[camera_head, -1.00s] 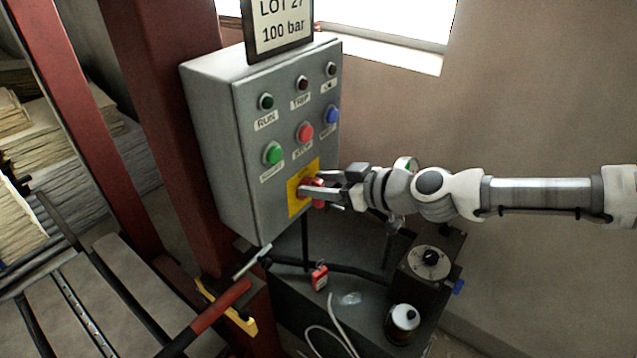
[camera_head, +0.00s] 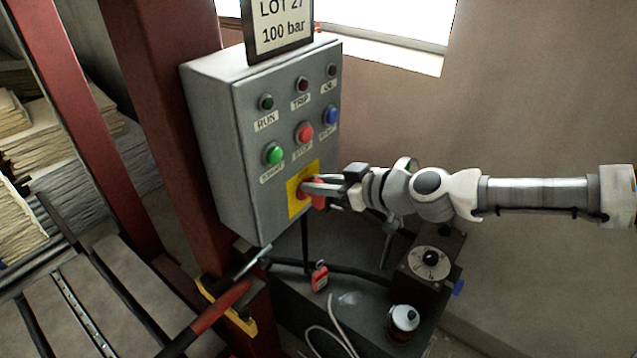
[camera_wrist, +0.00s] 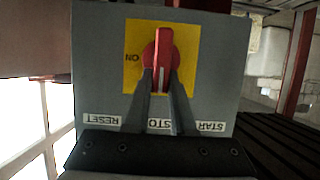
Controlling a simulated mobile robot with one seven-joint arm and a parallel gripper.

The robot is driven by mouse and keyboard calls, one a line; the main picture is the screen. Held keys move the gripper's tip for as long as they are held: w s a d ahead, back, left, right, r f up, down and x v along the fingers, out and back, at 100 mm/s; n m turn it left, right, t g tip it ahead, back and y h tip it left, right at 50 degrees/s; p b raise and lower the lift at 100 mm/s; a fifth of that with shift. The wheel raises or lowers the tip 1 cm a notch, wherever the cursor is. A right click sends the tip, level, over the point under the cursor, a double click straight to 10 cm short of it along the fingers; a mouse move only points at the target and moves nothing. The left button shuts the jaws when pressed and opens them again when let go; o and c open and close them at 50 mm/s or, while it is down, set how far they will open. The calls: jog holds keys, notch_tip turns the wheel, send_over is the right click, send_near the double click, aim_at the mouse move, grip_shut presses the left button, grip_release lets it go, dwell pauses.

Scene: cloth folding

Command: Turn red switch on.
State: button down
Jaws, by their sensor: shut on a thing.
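The red switch (camera_wrist: 163,50) is a rotary handle on a yellow plate (camera_wrist: 190,80), low on the front of a grey control box (camera_head: 262,215). In the wrist view the handle stands about upright in the picture, and the upside-down word ON shows on the plate to its left. My gripper (camera_wrist: 160,82) has its two fingers shut on the handle, one on each side. In the head view my gripper (camera_head: 312,187) reaches the switch from the right and hides most of it; part of the yellow plate (camera_head: 294,205) shows.
Above the switch are a green button (camera_head: 273,154), a red button (camera_head: 304,132), a blue button (camera_head: 332,115) and small lamps. A dark bench below holds a red padlock (camera_head: 320,278), a dial box (camera_head: 430,262) and a canister (camera_head: 404,320). A red post (camera_head: 165,120) stands left.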

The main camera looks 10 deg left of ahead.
jog(key=m, duration=0.1)
jog(key=w+m+g+y+p, duration=0.1)
jog(key=shift+d+f+m+g, duration=0.1)
jog(key=shift+d+m+g, duration=0.1)
jog(key=shift+m+g, duration=0.1)
jog(key=m+g, duration=0.1)
jog(key=m, duration=0.1)
jog(key=w+f+m+g+y, duration=0.1)
jog(key=m, duration=0.1)
jog(key=shift+d+y, duration=0.2)
jog(key=shift+y, duration=0.1)
jog(key=shift+w+d+f+m+g+y+b, duration=0.1)
jog(key=shift+f+m+g+y+b, duration=0.3)
jog(key=shift+m, duration=0.7)
jog(key=shift+w+f+m+g+y+b, duration=0.1)
jog(key=shift+w+f+m+y, duration=0.1)
jog(key=shift+m+y, duration=0.65)
jog(key=shift+w+d+f+m+g+y+b, duration=0.1)
jog(key=shift+f+m+g+y+b, duration=0.15)
jog(key=shift+m, duration=1.1)
jog(key=shift+f, duration=0.1)
jog(key=c, duration=0.8)
grip_release()
jog(key=shift+o, duration=0.2)
